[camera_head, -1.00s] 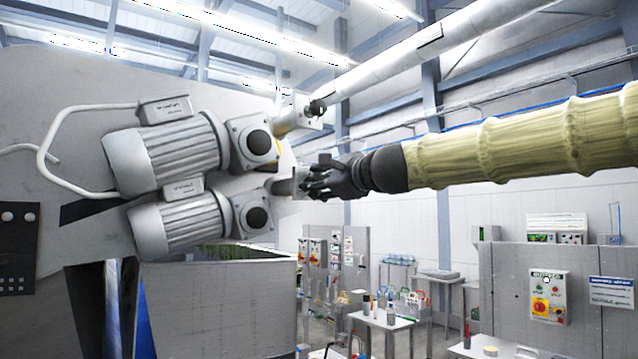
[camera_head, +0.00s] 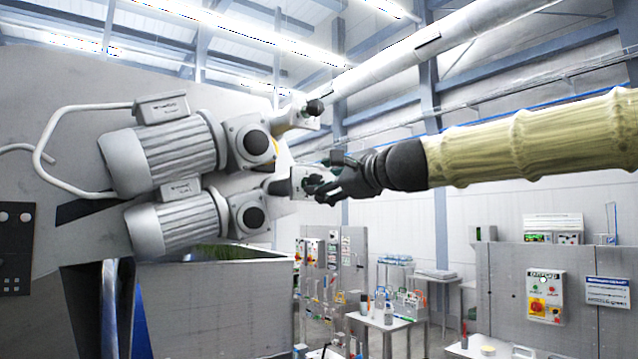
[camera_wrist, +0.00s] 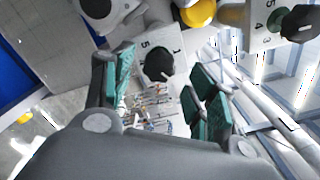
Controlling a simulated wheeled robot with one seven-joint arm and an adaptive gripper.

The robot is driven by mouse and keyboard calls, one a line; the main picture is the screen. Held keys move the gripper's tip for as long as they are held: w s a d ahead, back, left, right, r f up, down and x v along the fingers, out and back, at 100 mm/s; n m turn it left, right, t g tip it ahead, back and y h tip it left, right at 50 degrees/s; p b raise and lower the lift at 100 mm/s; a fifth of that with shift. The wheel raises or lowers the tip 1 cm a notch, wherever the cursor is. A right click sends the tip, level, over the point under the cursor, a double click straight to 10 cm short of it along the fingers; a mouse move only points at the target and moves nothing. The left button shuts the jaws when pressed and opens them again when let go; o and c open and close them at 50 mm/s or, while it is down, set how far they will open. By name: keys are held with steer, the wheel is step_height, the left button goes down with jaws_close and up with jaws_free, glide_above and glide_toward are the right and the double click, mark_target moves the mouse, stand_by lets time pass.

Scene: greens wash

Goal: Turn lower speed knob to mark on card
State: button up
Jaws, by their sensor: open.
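The lower speed knob (camera_wrist: 158,65) is round and black with a pale pointer line. It sits on a light dial plate (camera_wrist: 146,48) printed with numerals, including 1, 4 and 5. My gripper (camera_wrist: 161,62) is open, with green finger pads on either side of the knob in the wrist view; I see no clear contact. In the head view my gripper (camera_head: 332,180) is at the lower drive's plate (camera_head: 300,180) and largely hides its knob. A white card with a blue band (camera_head: 607,291) hangs on the right panel; its text is unreadable.
The upper speed knob (camera_head: 315,107) sits close above my gripper; it also shows in the wrist view (camera_wrist: 300,22). Two grey motors (camera_head: 170,150) are at left, above a metal tank (camera_head: 220,300). A control box (camera_head: 545,296) stands far right. Open air lies below my arm.

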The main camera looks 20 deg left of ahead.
steer(key=v, duration=0.8)
stand_by(0.4)
